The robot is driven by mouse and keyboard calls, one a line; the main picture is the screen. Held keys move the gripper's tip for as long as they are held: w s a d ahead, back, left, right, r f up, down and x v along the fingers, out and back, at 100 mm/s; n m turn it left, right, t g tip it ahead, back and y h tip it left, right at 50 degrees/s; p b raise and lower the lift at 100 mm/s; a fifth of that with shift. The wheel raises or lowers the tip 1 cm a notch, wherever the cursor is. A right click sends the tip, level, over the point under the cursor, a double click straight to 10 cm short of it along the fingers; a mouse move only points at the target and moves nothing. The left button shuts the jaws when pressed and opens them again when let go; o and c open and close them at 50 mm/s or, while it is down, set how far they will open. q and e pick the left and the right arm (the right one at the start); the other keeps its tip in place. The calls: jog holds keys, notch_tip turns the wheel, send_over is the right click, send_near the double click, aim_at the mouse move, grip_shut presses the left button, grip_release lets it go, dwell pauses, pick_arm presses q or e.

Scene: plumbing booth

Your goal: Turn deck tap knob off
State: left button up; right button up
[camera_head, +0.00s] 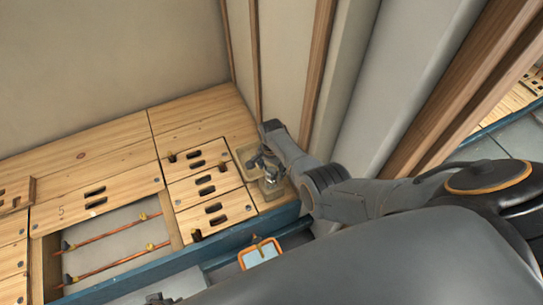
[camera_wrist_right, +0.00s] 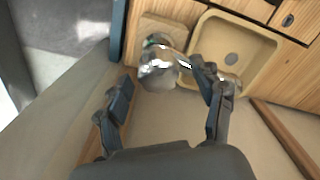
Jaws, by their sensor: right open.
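The chrome deck tap (camera_wrist_right: 157,66) stands on a pale wooden deck beside a beige basin. In the head view the tap (camera_head: 271,184) is small and partly covered by my right gripper (camera_head: 266,164). In the right wrist view my right gripper (camera_wrist_right: 163,84) is open, and the tap's rounded chrome body shows between and beyond its two fingertips. The right-hand finger hides part of the spout toward the basin. I cannot tell the knob's turn, or whether a finger touches it. A dark fragment at the head view's bottom edge may be my left gripper (camera_head: 156,299).
The beige basin (camera_wrist_right: 243,48) is right of the tap in the wrist view. Slotted wooden panels (camera_head: 203,180) and an open bay with copper pipes (camera_head: 115,243) lie left in the head view. A wall and upright wooden studs (camera_head: 318,65) stand close behind the tap.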

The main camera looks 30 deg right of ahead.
aim_at(272, 171)
notch_tip(272, 171, up, 11)
jog(key=shift+f, duration=0.15)
jog(key=shift+s, duration=0.15)
dwell(0.5)
